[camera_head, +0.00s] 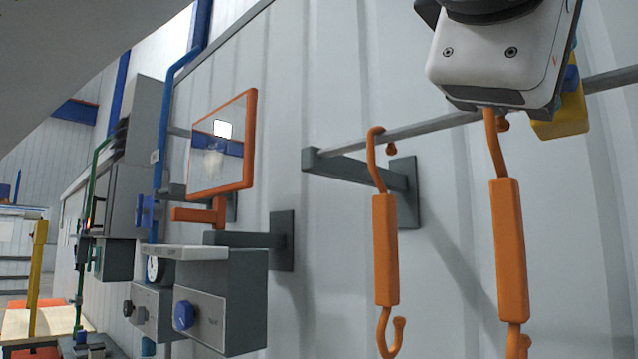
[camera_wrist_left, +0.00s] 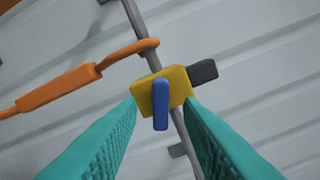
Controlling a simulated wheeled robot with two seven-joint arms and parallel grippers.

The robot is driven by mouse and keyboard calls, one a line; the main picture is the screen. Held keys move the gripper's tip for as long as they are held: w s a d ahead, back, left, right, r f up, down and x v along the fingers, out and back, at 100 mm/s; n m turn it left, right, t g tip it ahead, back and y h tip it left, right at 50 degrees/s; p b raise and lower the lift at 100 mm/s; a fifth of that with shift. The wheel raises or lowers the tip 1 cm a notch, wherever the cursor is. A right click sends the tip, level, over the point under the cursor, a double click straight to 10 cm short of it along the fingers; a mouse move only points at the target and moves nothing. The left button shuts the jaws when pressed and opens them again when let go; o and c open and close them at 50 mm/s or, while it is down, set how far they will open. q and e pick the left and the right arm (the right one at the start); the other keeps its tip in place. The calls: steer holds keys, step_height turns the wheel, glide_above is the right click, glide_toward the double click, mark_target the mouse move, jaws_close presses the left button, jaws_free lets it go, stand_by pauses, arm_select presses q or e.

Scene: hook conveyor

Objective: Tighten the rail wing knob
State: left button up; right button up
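The rail wing knob (camera_wrist_left: 160,104) is a flat blue bar on the face of a yellow block (camera_wrist_left: 180,84) on the grey rail (camera_wrist_left: 143,22). In the left wrist view the knob points lengthwise away from the rail block, roughly upright. My left gripper (camera_wrist_left: 163,108) is open, with one teal finger on each side of the knob and gaps between; whether the tips touch the yellow block I cannot tell. In the head view the yellow block (camera_head: 562,118) and blue knob (camera_head: 571,78) show partly behind my white wrist; the fingers are mostly hidden. My right gripper is not in view.
Orange hooks hang from the rail: one near the block (camera_head: 509,240), one further left (camera_head: 385,250). A dark bracket (camera_head: 365,172) holds the rail to the ribbed wall. An orange-framed mirror (camera_head: 250,140) and grey box with a blue knob (camera_head: 184,315) stand left.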

arm_select(q)
steer(key=b+v, duration=0.3)
steer(key=v, duration=0.7)
steer(key=shift+s+a, duration=0.2)
steer(key=shift+s, duration=0.05)
